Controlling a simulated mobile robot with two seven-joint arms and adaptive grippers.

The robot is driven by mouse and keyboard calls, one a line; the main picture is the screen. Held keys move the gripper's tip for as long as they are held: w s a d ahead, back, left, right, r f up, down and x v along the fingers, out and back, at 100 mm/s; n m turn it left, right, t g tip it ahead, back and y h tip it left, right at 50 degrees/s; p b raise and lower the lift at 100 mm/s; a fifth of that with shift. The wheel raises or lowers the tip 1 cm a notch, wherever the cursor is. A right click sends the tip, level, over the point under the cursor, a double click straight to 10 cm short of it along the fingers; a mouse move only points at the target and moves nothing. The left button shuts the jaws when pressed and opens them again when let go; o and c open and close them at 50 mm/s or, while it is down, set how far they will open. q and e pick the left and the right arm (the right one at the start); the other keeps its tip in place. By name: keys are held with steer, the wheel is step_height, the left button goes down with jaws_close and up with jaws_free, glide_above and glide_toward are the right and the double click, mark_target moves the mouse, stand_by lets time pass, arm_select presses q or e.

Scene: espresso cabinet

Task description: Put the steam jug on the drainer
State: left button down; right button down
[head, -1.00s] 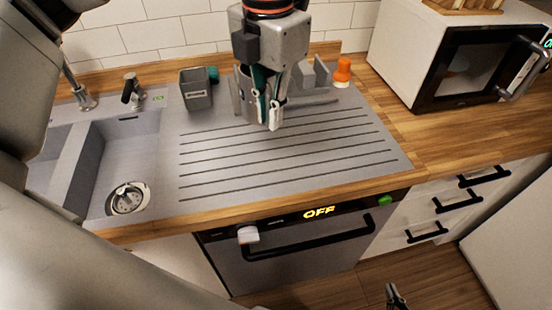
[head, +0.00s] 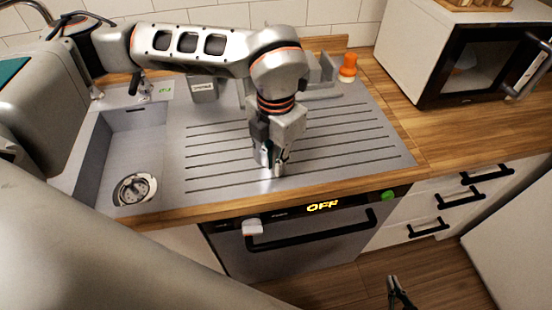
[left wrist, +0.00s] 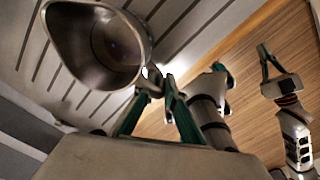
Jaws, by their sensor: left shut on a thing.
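The steam jug (left wrist: 62,32) is a shiny metal vessel with an open mouth, seen in the left wrist view. In the head view my left gripper (head: 275,168) points down over the front part of the grey ribbed drainer (head: 350,148). The jug is mostly hidden there behind the fingers, so I cannot tell whether it touches the drainer. My right gripper (head: 398,290) is low over the floor, in front of the cabinet, with its fingers apart and empty.
The sink basin (head: 134,150) lies left of the drainer. A grey box (head: 203,92) stands at the back, partly behind my arm. An orange-topped bottle (head: 347,68) stands at the back right. A microwave (head: 455,60) is on the wooden counter. The right half of the drainer is clear.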

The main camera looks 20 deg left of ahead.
arm_select(q)
steer(key=shift+f, duration=0.1)
steer(key=c, duration=2.1)
jaws_free()
steer(key=shift+r, duration=0.2)
step_height(320, 180, up, 12)
steer(key=shift+s+d+f+b, duration=0.1)
steer(key=shift+s+b, duration=0.05)
steer(key=shift+b, duration=0.7)
